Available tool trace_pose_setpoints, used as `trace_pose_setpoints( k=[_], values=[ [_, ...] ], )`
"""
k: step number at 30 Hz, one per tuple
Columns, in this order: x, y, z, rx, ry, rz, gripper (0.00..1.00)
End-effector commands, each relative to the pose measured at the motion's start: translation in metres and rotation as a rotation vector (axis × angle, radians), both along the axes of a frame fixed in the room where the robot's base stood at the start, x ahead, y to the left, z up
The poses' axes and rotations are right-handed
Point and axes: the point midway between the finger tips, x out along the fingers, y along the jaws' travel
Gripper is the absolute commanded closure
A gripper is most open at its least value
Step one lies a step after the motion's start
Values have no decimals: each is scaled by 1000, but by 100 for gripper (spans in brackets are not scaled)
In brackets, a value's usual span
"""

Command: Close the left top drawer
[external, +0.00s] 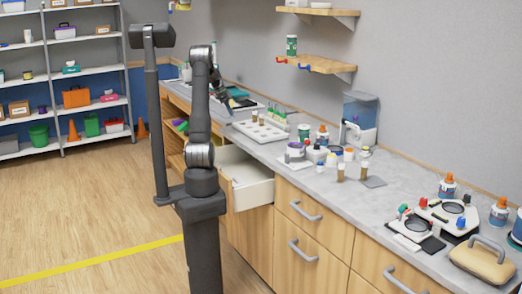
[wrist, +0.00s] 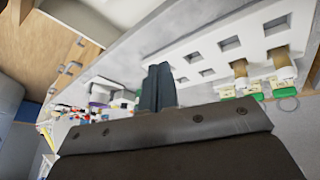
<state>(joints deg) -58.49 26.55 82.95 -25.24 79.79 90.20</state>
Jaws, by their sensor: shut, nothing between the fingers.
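The left top drawer (external: 252,192) is pulled out from the cabinet below the counter, beside my arm. Its pale inside shows from above, and part of its front is hidden behind my arm. My gripper (external: 229,108) is above the counter, near a white tray with holes, up and behind the open drawer. It is apart from the drawer. In the wrist view the two dark fingers (wrist: 160,86) are together with nothing between them, in front of the white tray (wrist: 205,55). I cannot surely tell the drawer in the wrist view.
Bottles and jars (external: 322,148) crowd the counter (external: 395,186) to the right of the tray. Closed drawers with grey handles (external: 304,210) sit right of the open one. Wall shelves (external: 317,63) hang above. The wooden floor (external: 95,200) in front is clear.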

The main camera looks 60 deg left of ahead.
Motion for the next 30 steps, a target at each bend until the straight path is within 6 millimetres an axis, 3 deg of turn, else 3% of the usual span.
trace_pose_setpoints(
  k=[6,15,21,30],
  values=[
    [-53,56,-45,-231,122,602,100],
    [-137,113,-104,-617,290,1405,100],
    [-200,139,-143,-925,403,1902,100],
    [-297,158,-199,-1485,588,2541,100]
  ],
)
